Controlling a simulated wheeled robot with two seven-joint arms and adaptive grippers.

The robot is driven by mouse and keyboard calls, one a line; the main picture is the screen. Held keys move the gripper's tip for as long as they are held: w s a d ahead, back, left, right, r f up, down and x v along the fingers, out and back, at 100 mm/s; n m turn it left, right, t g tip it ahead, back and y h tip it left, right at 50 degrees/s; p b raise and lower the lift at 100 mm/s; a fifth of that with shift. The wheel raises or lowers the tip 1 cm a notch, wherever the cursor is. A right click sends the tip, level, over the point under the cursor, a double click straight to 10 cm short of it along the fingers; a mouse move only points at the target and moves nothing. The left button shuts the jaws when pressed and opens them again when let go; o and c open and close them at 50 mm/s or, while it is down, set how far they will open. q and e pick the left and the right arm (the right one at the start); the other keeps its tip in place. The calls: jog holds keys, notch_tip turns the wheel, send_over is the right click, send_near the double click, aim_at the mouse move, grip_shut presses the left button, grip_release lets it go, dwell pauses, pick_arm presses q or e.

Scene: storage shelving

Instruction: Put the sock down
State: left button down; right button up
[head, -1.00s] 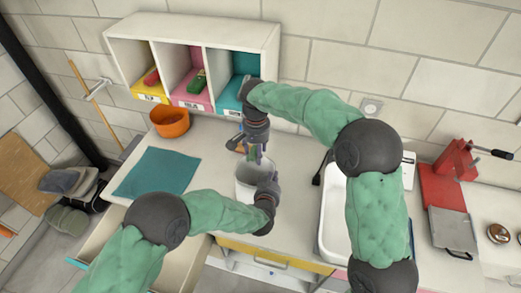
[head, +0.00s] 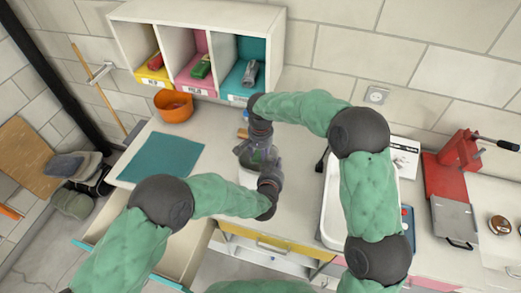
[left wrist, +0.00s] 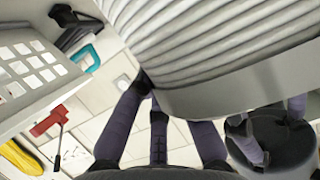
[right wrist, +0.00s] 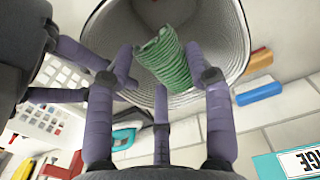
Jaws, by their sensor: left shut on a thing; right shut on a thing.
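The sock (right wrist: 170,62) is green and ribbed. In the right wrist view it hangs between the fingers of my right gripper (right wrist: 163,60), inside the mouth of a white ribbed container (right wrist: 113,22). In the head view my right gripper (head: 258,148) points down over this container (head: 247,178), and only a bit of green shows. My left gripper (head: 270,182) is shut on the container's right side. In the left wrist view the container's ribbed wall (left wrist: 215,45) fills the top. My arms hide much of the container in the head view, and the sock's lower end is unclear.
A cubby shelf (head: 215,20) with yellow, pink and teal compartments stands behind. An orange bowl (head: 173,112) and a teal mat (head: 162,157) lie left on the counter. A drawer (head: 185,250) stands open at front left.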

jog(key=shift+f, duration=0.2)
jog(key=o, duration=1)
jog(key=shift+r, duration=3.55)
pick_arm(q)
jog(key=c, duration=1.3)
grip_release()
jog(key=shift+o, duration=0.2)
